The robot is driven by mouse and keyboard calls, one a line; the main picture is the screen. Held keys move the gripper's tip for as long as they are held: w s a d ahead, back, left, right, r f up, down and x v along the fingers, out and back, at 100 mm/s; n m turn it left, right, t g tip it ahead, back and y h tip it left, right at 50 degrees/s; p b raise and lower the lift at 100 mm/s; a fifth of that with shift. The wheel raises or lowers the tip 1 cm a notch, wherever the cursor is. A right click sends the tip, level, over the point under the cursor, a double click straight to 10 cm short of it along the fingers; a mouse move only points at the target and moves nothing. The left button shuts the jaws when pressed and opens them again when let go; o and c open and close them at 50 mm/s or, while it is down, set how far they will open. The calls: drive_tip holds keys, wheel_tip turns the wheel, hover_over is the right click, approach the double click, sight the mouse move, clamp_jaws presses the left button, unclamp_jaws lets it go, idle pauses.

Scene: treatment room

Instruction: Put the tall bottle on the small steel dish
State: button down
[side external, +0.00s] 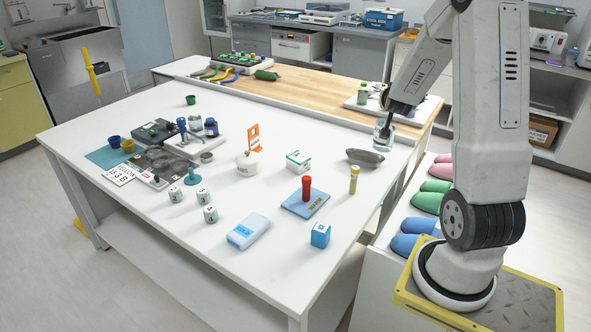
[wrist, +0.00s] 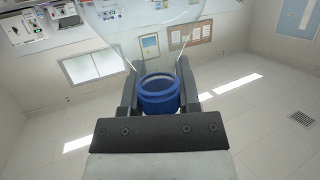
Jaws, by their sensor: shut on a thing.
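My gripper (side external: 391,112) is shut on a clear bottle (side external: 383,132) and holds it in the air above the right part of the white table. In the wrist view, the bottle's blue ribbed cap or collar (wrist: 158,96) sits between the fingers, with clear glass beyond it. I cannot tell its full height. A small round grey metal dish (side external: 207,157) stands on the table beside the grey tray, well to the left of my gripper. A larger grey oblong dish (side external: 366,157) lies below and slightly left of the held bottle.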

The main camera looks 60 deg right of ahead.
drive_tip(key=shift+s+d, duration=0.15)
drive_tip(key=shift+s, duration=0.05)
drive_tip(key=w+d+f, duration=0.9)
drive_tip(key=d, duration=0.1)
drive_tip(key=shift+f, duration=0.15)
idle(0.5)
drive_tip(key=shift+w, duration=0.1)
